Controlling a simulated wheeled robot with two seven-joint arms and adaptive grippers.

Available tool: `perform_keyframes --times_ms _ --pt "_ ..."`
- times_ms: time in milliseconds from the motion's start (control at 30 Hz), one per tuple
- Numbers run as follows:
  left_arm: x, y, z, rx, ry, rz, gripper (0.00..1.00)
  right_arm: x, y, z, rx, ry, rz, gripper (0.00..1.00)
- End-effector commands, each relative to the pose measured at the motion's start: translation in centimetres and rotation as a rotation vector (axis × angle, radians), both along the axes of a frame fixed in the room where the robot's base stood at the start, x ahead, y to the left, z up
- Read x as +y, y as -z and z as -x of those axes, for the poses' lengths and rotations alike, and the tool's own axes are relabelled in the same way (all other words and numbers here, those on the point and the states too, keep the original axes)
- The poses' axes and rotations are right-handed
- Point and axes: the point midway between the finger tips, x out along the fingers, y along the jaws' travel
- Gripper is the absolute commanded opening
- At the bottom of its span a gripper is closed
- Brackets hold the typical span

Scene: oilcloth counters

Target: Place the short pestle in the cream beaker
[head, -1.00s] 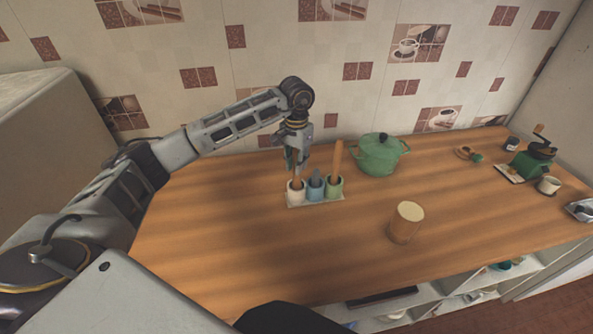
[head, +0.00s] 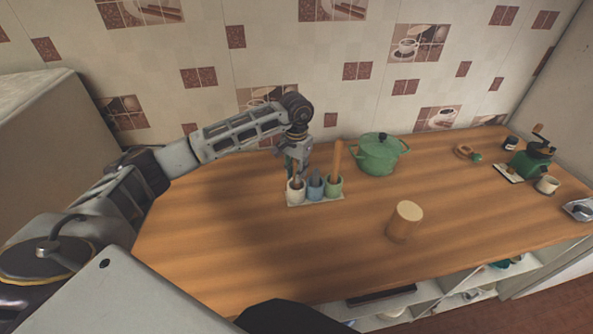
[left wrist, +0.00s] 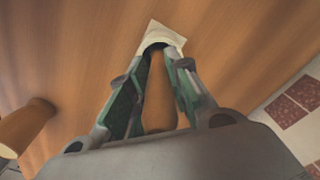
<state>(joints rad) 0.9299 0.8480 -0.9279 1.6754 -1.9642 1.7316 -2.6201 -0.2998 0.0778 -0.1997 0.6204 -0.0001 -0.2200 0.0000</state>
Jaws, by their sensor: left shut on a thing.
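The cream beaker (head: 296,194) is the leftmost of three small beakers on a pale tray (head: 316,203). My left gripper (head: 297,171) is directly above it, pointing down and shut on the short brown pestle (left wrist: 158,95). The pestle is upright, and its lower end appears to be inside the mouth of the cream beaker, which also shows in the left wrist view (left wrist: 162,37). Whether it touches the bottom is hidden. My right gripper is not in view.
The blue beaker (head: 315,193) holds a grey-blue pestle, and the green beaker (head: 334,187) holds a tall brown one, close beside my gripper. A green pot (head: 379,158) stands behind right. A wooden cylinder (head: 402,226) stands front right. The counter's left front is clear.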

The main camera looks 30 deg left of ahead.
Motion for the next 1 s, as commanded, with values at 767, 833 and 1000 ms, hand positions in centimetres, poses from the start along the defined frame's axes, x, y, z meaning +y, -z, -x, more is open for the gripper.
perform_keyframes --times_ms 767,833,1000 --pt "0.00 0.21 0.00 0.000 0.000 0.000 0.41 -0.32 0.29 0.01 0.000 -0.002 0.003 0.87" --pt "0.00 0.17 0.00 0.000 0.000 0.000 0.41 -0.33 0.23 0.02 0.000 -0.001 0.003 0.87" --pt "-0.01 -0.18 0.00 0.000 0.000 0.000 0.41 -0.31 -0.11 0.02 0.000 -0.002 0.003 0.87"
